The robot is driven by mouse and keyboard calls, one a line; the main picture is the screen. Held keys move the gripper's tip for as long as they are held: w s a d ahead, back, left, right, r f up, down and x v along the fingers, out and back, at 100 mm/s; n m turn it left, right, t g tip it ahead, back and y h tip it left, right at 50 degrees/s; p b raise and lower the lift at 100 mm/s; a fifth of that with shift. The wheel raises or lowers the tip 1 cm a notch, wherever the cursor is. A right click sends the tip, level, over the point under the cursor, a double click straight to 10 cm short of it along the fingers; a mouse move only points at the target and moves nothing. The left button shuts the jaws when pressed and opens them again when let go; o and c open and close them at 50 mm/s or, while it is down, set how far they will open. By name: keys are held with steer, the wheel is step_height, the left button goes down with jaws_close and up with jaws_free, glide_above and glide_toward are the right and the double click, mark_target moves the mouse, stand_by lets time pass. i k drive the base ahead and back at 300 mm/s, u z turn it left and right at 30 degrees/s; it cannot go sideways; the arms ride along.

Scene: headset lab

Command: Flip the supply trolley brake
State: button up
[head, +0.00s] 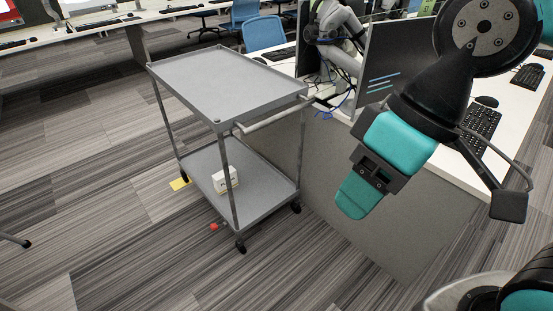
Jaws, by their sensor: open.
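The grey two-shelf supply trolley (228,82) stands on the carpet left of centre in the head view, upright on black casters. A small red tab (213,226), which looks like the brake pedal, sits low at its near edge, just left of the near caster (240,246).
A white box (225,180) lies on the lower shelf. A yellow patch (180,183) is on the floor by the trolley's left caster. A grey desk panel (370,215) stands close right of the trolley, under a desk with keyboards (480,128).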

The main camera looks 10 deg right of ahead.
mark_target(213, 226)
steer(key=u, duration=0.05)
steer(key=k, duration=0.55)
steer(key=u, duration=0.8)
steer(key=i, duration=1.4)
steer(key=u, duration=0.1)
